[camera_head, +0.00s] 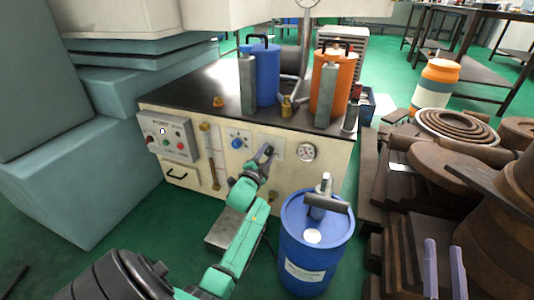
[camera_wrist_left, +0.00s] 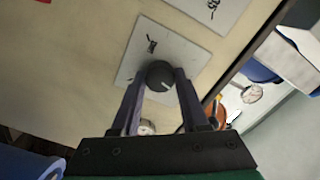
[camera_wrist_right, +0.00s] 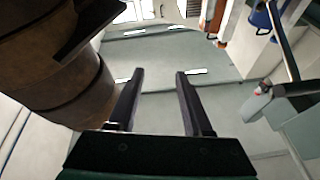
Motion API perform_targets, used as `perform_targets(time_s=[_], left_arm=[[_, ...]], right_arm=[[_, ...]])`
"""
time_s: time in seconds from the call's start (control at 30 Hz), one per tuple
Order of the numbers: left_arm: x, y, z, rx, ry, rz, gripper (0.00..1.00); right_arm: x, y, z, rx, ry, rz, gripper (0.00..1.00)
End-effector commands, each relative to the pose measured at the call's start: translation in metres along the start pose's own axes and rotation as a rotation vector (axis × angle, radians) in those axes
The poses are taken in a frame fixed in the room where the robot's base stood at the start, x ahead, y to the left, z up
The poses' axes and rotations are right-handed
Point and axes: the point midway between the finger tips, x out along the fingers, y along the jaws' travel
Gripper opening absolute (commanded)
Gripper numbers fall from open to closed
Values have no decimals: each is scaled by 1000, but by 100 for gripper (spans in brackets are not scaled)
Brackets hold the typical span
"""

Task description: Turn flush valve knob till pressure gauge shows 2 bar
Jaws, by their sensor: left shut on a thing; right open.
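The flush valve knob (camera_wrist_left: 160,75) is a round dark knob with a pale mark, on a pale square plate on the cream cabinet front. My left gripper (camera_head: 265,153) reaches the panel, and in the left wrist view its two fingers (camera_wrist_left: 159,78) are closed around the knob's sides. In the head view the gripper hides the knob. The pressure gauge (camera_head: 306,152) is a round white dial to the right of the gripper; its reading is too small to tell. My right gripper (camera_head: 444,268) is open and empty at lower right; its spread fingers (camera_wrist_right: 158,80) show in the right wrist view.
A blue drum (camera_head: 312,262) stands in front of the cabinet, close right of my left arm. A control box (camera_head: 167,137) and a blue knob (camera_head: 237,143) are left of the gripper. Brown stacked parts (camera_head: 400,190) crowd the right side, near my right gripper.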

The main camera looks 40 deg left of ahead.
Motion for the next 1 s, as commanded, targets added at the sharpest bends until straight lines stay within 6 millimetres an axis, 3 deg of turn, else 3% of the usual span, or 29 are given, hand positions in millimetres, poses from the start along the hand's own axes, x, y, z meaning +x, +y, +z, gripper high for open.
perform_targets(time_s=[0.47, 0.5, 0.57, 1.0], left_arm=[[0, 2, 1, -9, -3, 4, 0], [0, 2, 1, -9, -3, 4, 52], [0, 2, 1, -9, -3, 4, 74], [-2, 0, 0, -8, -1, 2, 74]], right_arm=[[-4, 0, 8, 7, -25, 3, 50], [-4, 0, 8, 7, -25, 3, 50], [-4, 0, 8, 7, -25, 3, 50], [-3, 0, 8, 10, -29, 4, 50]])
